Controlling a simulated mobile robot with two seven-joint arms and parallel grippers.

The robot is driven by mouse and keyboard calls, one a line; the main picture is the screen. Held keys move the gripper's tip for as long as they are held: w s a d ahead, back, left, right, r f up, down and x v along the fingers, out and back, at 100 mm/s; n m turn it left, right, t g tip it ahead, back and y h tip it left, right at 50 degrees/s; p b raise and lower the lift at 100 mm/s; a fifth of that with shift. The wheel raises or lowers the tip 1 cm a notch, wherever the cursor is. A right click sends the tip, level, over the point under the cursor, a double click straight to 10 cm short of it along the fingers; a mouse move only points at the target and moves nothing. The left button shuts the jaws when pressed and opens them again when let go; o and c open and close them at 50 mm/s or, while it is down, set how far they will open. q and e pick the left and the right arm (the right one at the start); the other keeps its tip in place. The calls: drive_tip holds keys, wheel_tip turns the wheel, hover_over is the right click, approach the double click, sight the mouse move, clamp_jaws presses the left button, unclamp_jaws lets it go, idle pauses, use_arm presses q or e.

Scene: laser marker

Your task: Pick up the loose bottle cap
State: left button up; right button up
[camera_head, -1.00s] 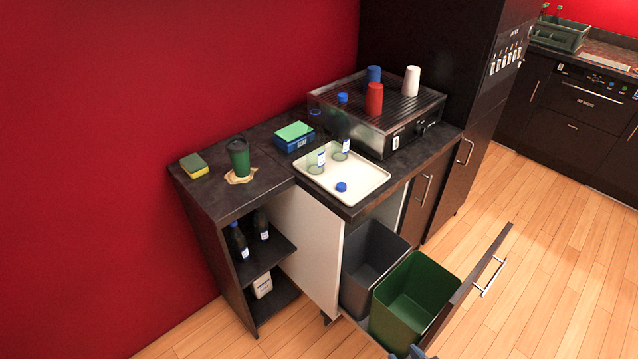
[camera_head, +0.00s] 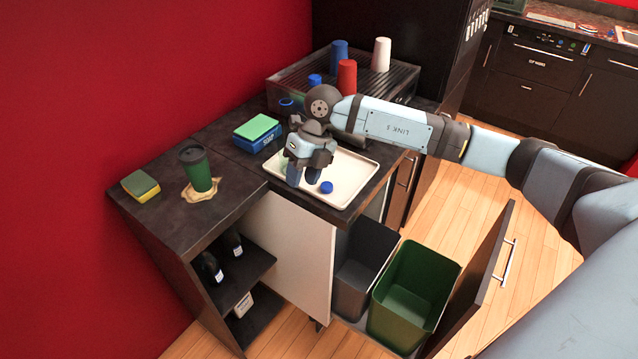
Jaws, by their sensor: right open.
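The loose blue bottle cap (camera_head: 327,187) lies on the cream tray (camera_head: 352,178) near its front edge. My right gripper (camera_head: 303,177) is over the tray, pointing down, just left of the cap. Its fingers are open, with no object visible between them. The cap is apart from the fingers as seen here. The gripper and arm hide the back of the tray and the bottles standing there. My left gripper is not in view.
A machine (camera_head: 285,89) behind the tray carries blue, red and white cups. A green cup (camera_head: 198,170), a sponge (camera_head: 141,186) and a green-topped blue box (camera_head: 257,131) stand to the left. Below, an open drawer holds a grey bin (camera_head: 362,262) and a green bin (camera_head: 408,300).

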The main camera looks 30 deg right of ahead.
drive_tip(key=w+d+r+m+h, duration=0.1)
drive_tip(key=w+d+r+h, duration=0.25)
drive_tip(key=d, duration=0.55)
hover_over(327, 185)
drive_tip(key=shift+t+h, duration=0.4)
drive_tip(key=shift+h, duration=0.05)
wheel_tip(327, 185, down, 8)
drive_tip(key=shift+f, duration=0.1)
drive_tip(key=shift+f+p, duration=0.85)
drive_tip(key=shift+f, duration=1.85)
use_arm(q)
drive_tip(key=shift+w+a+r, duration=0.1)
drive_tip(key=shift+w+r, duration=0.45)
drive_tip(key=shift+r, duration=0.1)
use_arm(e)
drive_tip(key=c, duration=0.6)
